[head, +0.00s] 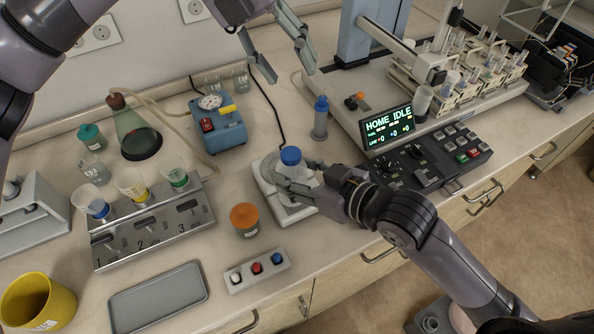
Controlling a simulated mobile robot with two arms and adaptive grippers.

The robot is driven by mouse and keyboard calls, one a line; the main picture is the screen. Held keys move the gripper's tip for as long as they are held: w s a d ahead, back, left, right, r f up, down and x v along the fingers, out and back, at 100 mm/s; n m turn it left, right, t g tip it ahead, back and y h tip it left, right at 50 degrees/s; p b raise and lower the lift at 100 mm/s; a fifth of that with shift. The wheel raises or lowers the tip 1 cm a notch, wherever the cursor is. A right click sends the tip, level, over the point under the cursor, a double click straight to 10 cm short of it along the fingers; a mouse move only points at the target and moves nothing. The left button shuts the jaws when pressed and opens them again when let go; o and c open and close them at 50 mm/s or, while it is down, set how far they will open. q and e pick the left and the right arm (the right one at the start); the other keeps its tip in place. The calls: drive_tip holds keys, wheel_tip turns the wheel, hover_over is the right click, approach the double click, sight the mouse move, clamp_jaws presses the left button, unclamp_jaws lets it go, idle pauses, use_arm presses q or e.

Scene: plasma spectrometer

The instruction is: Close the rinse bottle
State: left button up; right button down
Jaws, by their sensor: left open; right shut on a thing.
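A clear bottle with a blue cap (291,156) stands on a small white device (268,176) in the middle of the counter. My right gripper (297,178) reaches in from the right and is shut on this bottle's body, below the cap. The cap sits on top of the bottle; I cannot tell how tightly. My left gripper (289,68) is open and empty, high above the back of the counter. No label shows which bottle is the rinse bottle.
An orange-capped jar (245,219) and a three-button box (257,270) stand in front. A blue pump (217,124), a flask (136,130) and a numbered cup rack (152,225) are left. The control panel (425,158) is right. A grey tray (158,298) lies empty.

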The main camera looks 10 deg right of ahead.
sight(291, 154)
use_arm(q)
drive_tip(key=s+f+m+y, duration=0.1)
drive_tip(key=s+f+y, duration=0.1)
drive_tip(key=s+f+m+t+y, duration=0.1)
drive_tip(key=s+f+y, duration=0.2)
drive_tip(key=shift+s+f, duration=0.2)
drive_tip(key=shift+f, duration=0.1)
drive_tip(key=shift+w, duration=0.1)
drive_tip(key=shift+f, duration=4.05)
drive_tip(key=shift+c, duration=0.3)
